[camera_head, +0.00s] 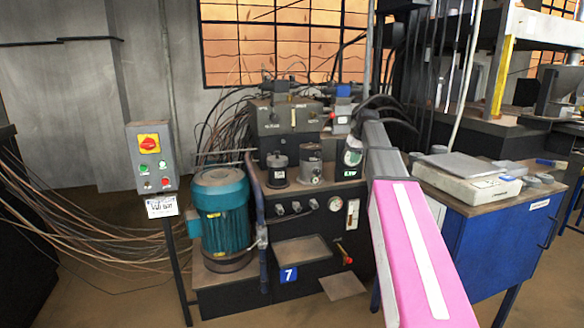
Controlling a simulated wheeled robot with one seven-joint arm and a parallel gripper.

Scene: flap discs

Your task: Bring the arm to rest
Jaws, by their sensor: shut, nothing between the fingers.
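A pink arm link with a white stripe (425,255), which looks like mine, reaches up from the lower right. It narrows to a grey section (376,145) in front of the machine. My gripper does not show in this view, so I cannot see its fingers. The pink link hides part of the blue cabinet and floor behind it.
A blue cabinet (495,245) at right bears a white box (466,182) and several small grey round items. A dark hydraulic machine (300,225), a teal motor (222,212) and a control box on a post (152,157) stand left. Bare floor shows in front.

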